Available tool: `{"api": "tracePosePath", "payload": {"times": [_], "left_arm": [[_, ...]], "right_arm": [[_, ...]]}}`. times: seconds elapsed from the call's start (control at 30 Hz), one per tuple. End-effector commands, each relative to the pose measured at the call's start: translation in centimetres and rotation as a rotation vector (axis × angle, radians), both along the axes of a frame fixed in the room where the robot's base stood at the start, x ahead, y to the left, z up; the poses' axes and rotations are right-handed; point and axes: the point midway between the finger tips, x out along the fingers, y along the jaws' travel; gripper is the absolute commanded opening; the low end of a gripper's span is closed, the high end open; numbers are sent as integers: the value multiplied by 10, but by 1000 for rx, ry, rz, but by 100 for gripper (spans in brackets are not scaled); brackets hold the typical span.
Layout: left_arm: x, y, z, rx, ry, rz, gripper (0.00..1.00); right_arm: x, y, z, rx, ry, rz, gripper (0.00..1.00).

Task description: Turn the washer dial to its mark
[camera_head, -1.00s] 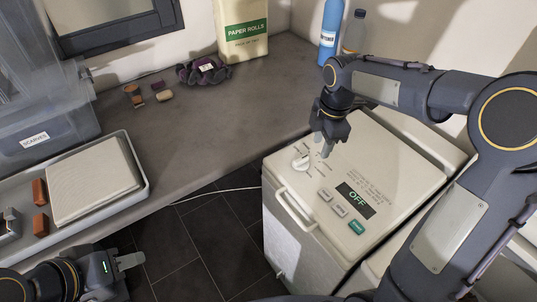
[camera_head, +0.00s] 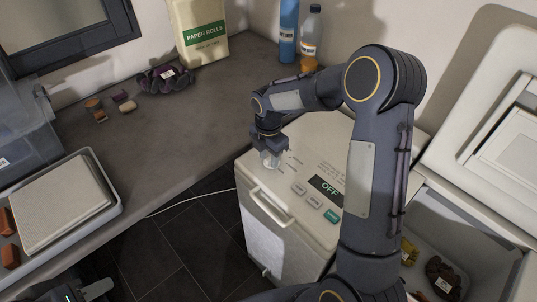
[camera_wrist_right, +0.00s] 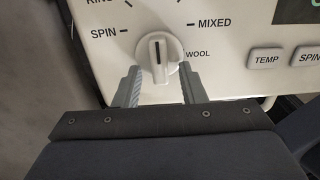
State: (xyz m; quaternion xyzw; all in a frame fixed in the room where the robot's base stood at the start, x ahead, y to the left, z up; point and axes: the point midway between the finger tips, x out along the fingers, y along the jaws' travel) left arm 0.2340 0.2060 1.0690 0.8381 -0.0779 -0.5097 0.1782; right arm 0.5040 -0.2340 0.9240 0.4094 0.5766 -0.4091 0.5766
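The washer (camera_head: 315,225) is a cream top-loader with its lid shut and a panel on top, its display reading OFF. Its white dial (camera_wrist_right: 158,50) has a raised grip bar with a dark line pointing up, between SPIN on the left and MIXED on the right. In the head view the dial is largely hidden by my right gripper (camera_head: 270,158), which points down over it. In the right wrist view, the right gripper (camera_wrist_right: 160,70) is open, one finger beside each lower side of the dial; contact cannot be told. My left gripper (camera_head: 98,290) is at the lower left, away from the washer.
The grey counter (camera_head: 185,140) holds a paper rolls bag (camera_head: 200,35), bottles (camera_head: 289,35), a dark scrunched cloth (camera_head: 166,79) and a tray (camera_head: 113,195).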

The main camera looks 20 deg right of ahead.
Motion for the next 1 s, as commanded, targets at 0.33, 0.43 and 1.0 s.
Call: {"api": "tracePosePath", "payload": {"times": [0.33, 0.43, 1.0], "left_arm": [[0, 0, 0, 0, 0, 0, 36], [0, 0, 0, 0, 0, 0, 36], [0, 0, -6, 0, 0, 0, 36]], "right_arm": [[0, 0, 0, 0, 0, -1, 16], [0, 0, 0, 0, 0, -1, 3], [2, 0, -1, -1, 0, -132, 0]]}}
